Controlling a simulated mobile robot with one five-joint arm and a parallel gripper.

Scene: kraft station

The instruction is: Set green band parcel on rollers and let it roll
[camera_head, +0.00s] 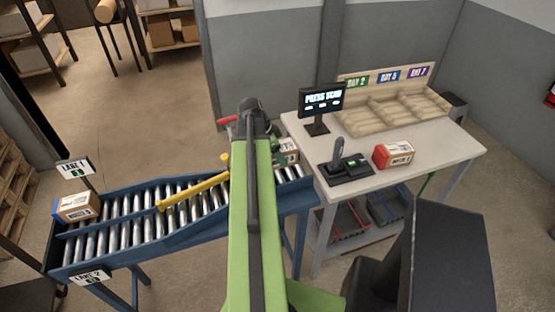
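The roller conveyor (108,233) has a blue frame and slopes from the table towards the left. A parcel (289,148) with a white label is at its right end, partly hidden behind my green arm. Some green shows at its left side, but I cannot tell whether this is its band or part of my gripper. My arm reaches forward over the conveyor and bends down at its dark far joint. My gripper's fingertips are hidden behind the arm, so I cannot tell whether they hold the parcel.
A blue-banded parcel (77,207) rests at the conveyor's left end, by the LANE 1 sign (76,168). A yellow bar (190,190) crosses the rollers. The table (432,146) holds a red-banded parcel (393,155), a scanner on its stand (344,165), a screen (322,98) and a divided wooden tray (386,113).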

